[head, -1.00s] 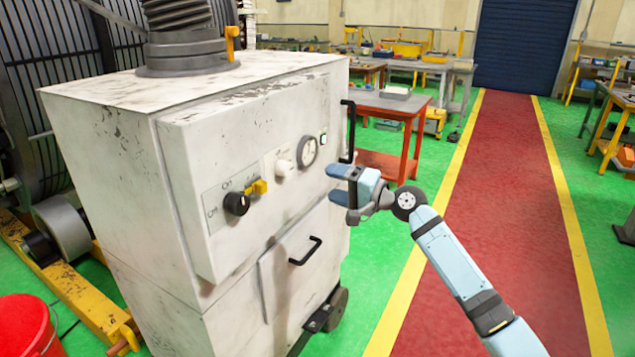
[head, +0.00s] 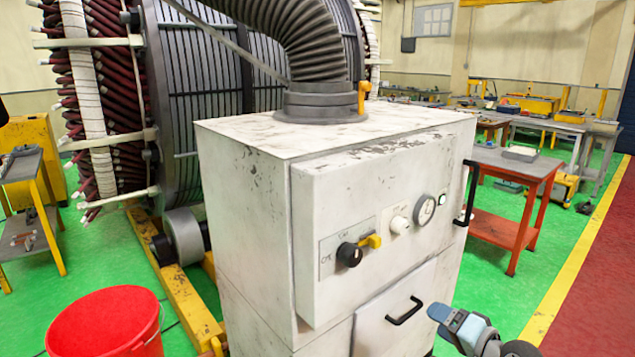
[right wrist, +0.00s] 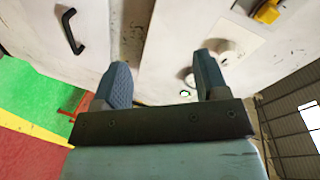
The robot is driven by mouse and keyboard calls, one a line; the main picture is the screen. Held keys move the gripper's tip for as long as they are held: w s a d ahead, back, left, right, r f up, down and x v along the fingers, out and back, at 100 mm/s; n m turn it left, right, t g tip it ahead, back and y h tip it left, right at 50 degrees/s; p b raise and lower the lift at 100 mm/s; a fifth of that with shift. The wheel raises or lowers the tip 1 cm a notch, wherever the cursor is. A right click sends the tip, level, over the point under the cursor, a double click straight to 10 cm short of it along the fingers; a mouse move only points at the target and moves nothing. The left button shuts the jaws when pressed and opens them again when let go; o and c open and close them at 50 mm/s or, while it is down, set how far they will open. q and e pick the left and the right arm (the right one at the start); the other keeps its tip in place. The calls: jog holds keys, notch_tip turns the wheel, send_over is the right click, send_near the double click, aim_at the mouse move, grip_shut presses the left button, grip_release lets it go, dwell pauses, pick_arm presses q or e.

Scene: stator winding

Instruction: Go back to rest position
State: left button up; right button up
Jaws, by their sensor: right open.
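My right gripper (head: 452,322) is at the lower right of the head view, in front of the white cabinet (head: 245,200) and right of its lower door handle (head: 405,311). In the right wrist view its two fingers (right wrist: 160,85) are apart with nothing between them. The cabinet's worn white front lies beyond the fingertips, and I see no clear contact. The yellow switch (head: 371,241), black knob (head: 349,255) and round gauge (head: 424,209) are on the cabinet's front panel. My left gripper is not in view.
A red bucket (head: 105,322) stands on the green floor at the lower left. The large stator (head: 215,75) is behind the cabinet, on a yellow frame (head: 190,310). A red table (head: 515,172) stands to the right. The red walkway (head: 605,270) is clear.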

jog(key=s+a+f+n+g+h+p, duration=0.1)
jog(key=s+a+f+n, duration=0.1)
jog(key=s+f, duration=0.4)
jog(key=s+a+f+n+h+p, duration=0.2)
jog(key=s+f, duration=0.4)
jog(key=s, duration=0.8)
jog(key=s+a+f+n+g+h+p, duration=0.1)
jog(key=s+a+f+n, duration=0.3)
jog(key=s, duration=0.7)
notch_tip(320, 180, down, 2)
jog(key=shift+a+f+n+g+h, duration=0.15)
jog(key=shift+n+g+h, duration=0.15)
jog(key=shift+n+h, duration=0.25)
jog(key=shift+w, duration=0.1)
jog(key=c, duration=0.4)
jog(key=shift+w+a, duration=0.1)
jog(key=shift+a, duration=0.05)
jog(key=shift+c, duration=0.3)
